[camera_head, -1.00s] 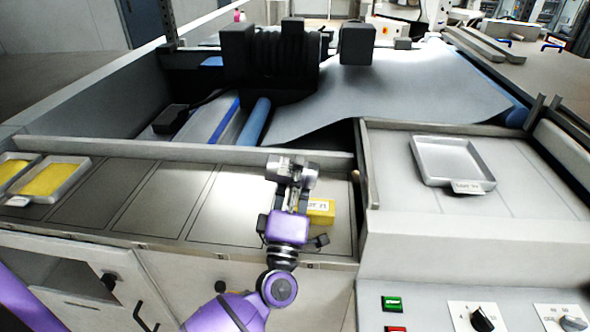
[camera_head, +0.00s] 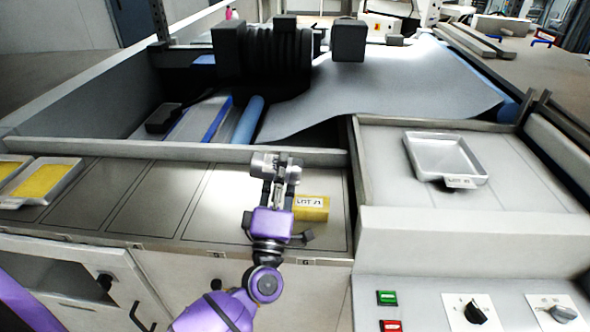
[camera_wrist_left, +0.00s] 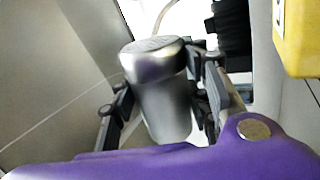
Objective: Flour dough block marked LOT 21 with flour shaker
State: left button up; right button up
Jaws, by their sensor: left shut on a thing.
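The yellow dough block with the LOT 21 label (camera_head: 312,208) lies on the steel counter, just right of my left gripper. Its edge also shows at the upper right of the left wrist view (camera_wrist_left: 298,40). My left gripper (camera_head: 275,172) is shut on a silver metal shaker (camera_wrist_left: 165,95) with a domed, patterned top. In the head view the shaker (camera_head: 268,163) is small and partly covered by the gripper. I cannot tell whether it touches the counter. My right gripper is not in view.
An empty metal tray (camera_head: 444,157) with a label sits on the raised surface at right. Trays with yellow contents (camera_head: 45,182) stand at the counter's left. A raised rail (camera_head: 180,151) runs behind the counter. The control panel (camera_head: 470,308) is at front right.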

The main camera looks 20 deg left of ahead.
aim_at(300, 170)
pick_arm(q)
jog(key=shift+a, duration=0.15)
jog(key=shift+w+d, duration=0.2)
jog(key=shift+d, duration=0.55)
jog(key=shift+w+d, duration=0.2)
jog(key=shift+d, duration=0.55)
jog(key=shift+w+d, duration=0.2)
jog(key=shift+d, duration=0.55)
jog(key=shift+a, duration=0.15)
jog(key=shift+s+a, duration=0.2)
jog(key=shift+a, duration=0.5)
jog(key=shift+s+a, duration=0.25)
jog(key=shift+a, duration=0.4)
jog(key=shift+s+a, duration=0.2)
jog(key=shift+a, duration=0.5)
jog(key=shift+w+d, duration=0.2)
jog(key=shift+d, duration=0.5)
jog(key=shift+w+d, duration=0.25)
jog(key=shift+d, duration=0.5)
jog(key=shift+w+d, duration=0.2)
jog(key=shift+d, duration=0.5)
